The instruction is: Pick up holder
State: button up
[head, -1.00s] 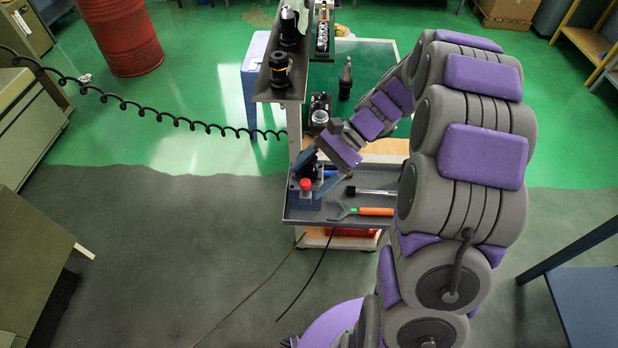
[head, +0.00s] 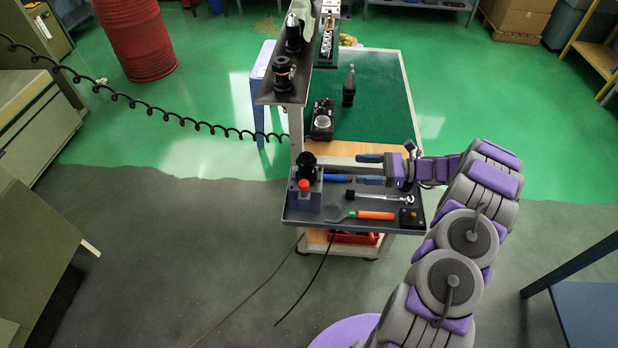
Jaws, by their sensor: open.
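Several dark tool holders are in the head view, and I cannot tell which is meant. A black holder (head: 306,166) stands at the left of the cart's grey tray, behind a blue-grey block with a red knob (head: 304,186). A tapered dark holder (head: 349,86) stands upright on the green mat. Two more, a front one (head: 283,75) and a rear one (head: 293,36), stand on the raised shelf. My gripper (head: 358,168) is open and empty over the tray's back right part. Its fingers point left, apart from the black holder.
The grey tray (head: 330,208) holds an orange-handled tool (head: 376,215), a ratchet-like tool (head: 370,196) and a small black block (head: 410,218). A black device with a dial (head: 322,119) sits behind. The shelf post (head: 296,128) rises at left. The green mat (head: 382,100) is mostly clear.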

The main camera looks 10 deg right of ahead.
jog(key=b, duration=0.2)
send_near(307, 167)
jog(key=w+a+f, duration=0.4)
jog(key=w, duration=0.1)
jog(key=shift+s+b+x, duration=0.2)
jog(key=shift+b+x, duration=0.2)
jog(key=shift+x, duration=0.9)
jog(key=shift+s+b+x, duration=0.2)
jog(key=shift+b+x, duration=0.2)
jog(key=shift+x, duration=0.9)
jog(key=shift+r, duration=0.2)
grip_shut()
